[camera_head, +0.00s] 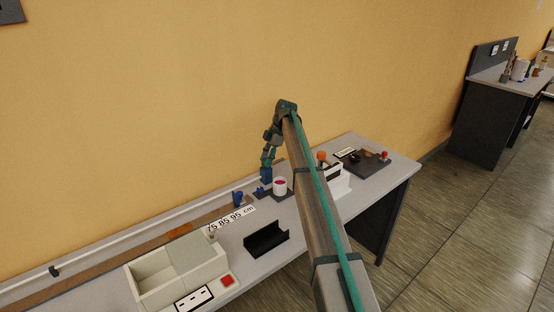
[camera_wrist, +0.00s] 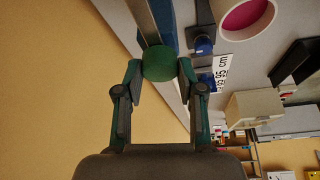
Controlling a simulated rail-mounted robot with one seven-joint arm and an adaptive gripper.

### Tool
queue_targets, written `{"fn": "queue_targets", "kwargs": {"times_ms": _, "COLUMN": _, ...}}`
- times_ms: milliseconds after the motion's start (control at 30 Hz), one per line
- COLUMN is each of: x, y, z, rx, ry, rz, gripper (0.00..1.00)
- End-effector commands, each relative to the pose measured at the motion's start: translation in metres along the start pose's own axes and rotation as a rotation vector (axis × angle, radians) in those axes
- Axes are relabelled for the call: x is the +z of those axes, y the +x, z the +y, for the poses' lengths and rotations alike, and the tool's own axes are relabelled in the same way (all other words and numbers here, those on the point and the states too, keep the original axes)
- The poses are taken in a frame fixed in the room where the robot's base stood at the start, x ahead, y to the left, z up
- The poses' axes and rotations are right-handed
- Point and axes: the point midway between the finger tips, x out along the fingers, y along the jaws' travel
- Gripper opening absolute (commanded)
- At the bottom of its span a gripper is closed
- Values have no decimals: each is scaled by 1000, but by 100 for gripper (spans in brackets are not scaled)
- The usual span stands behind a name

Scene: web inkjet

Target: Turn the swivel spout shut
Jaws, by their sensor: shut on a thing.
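My gripper (camera_wrist: 159,72) is shut on a round dark-green cap-like piece (camera_wrist: 159,63), with a fingertip at each side of it. A blue body (camera_wrist: 175,15) shows beyond this piece, partly hidden by it. In the head view my gripper (camera_head: 267,164) reaches down from my arm to the top of an upright blue container (camera_head: 266,175) at the back of the bench. I cannot make out the spout's outline or how far it is turned; the round piece may be part of it.
A white cup with pink contents (camera_head: 280,188) stands close to the right of the blue container. Small blue fittings (camera_head: 238,198) are to its left. A black open holder (camera_head: 266,241) and a cream bin (camera_head: 178,272) stand nearer the front. The wall (camera_head: 150,110) is close behind.

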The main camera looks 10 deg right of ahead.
Motion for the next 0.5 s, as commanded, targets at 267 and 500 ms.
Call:
{"fn": "queue_targets", "kwargs": {"times_ms": 267, "x": -14, "y": 6, "z": 3, "rx": -20, "ry": -49, "rz": -3, "gripper": 0}}
{"fn": "queue_targets", "kwargs": {"times_ms": 500, "x": -14, "y": 6, "z": 3, "rx": -21, "ry": -51, "rz": -3, "gripper": 0}}
